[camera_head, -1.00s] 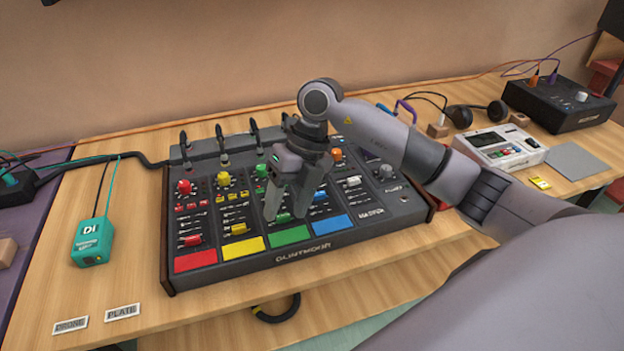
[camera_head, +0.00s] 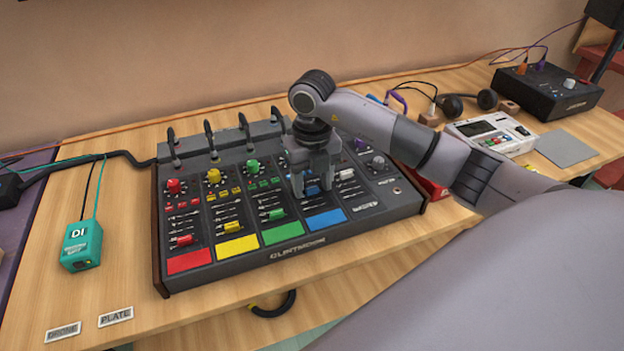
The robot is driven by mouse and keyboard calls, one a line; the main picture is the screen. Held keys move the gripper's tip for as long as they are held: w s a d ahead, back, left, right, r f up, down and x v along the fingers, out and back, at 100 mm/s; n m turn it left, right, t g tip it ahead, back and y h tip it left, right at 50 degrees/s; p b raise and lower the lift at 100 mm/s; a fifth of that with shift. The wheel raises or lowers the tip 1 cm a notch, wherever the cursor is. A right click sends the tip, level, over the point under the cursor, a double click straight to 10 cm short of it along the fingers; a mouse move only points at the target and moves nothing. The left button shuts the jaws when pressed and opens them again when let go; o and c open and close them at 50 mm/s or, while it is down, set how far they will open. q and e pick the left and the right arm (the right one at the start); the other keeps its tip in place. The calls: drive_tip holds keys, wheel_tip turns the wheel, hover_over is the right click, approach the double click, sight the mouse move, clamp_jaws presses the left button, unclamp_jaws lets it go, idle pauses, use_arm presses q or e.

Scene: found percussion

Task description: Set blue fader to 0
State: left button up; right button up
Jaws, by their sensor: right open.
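The mixer (camera_head: 300,256) lies on the wooden table with red, yellow, green and blue channel strips. The blue fader (camera_head: 313,189) is in the strip above the blue pad (camera_head: 326,219); it shows between the fingers of my right gripper (camera_head: 313,193). The gripper is open and points down over the blue strip, its fingers on either side of the fader cap. I cannot tell whether they touch it. The gripper hides the upper part of the blue strip and the blue channel's knob. My left gripper is not in view.
A green fader (camera_head: 277,214) and a white fader (camera_head: 346,174) sit on either side of the gripper. A teal DI box (camera_head: 82,246) stands left of the mixer. A white device (camera_head: 491,134) and a black box (camera_head: 545,90) stand at the right.

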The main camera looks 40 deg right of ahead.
clamp_jaws()
drive_tip(key=shift+w+d, duration=0.1)
drive_tip(key=shift+w, duration=0.4)
drive_tip(key=shift+w+d, duration=0.1)
drive_tip(key=shift+w, duration=0.4)
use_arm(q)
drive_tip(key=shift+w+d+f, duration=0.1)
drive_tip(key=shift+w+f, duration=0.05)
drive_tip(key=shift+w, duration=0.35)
use_arm(e)
unclamp_jaws()
drive_tip(key=shift+s, duration=0.15)
use_arm(q)
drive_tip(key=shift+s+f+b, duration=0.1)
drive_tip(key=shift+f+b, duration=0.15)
drive_tip(key=shift+b, duration=0.1)
use_arm(e)
wheel_tip(320, 180, up, 7)
drive_tip(key=shift+r, duration=0.15)
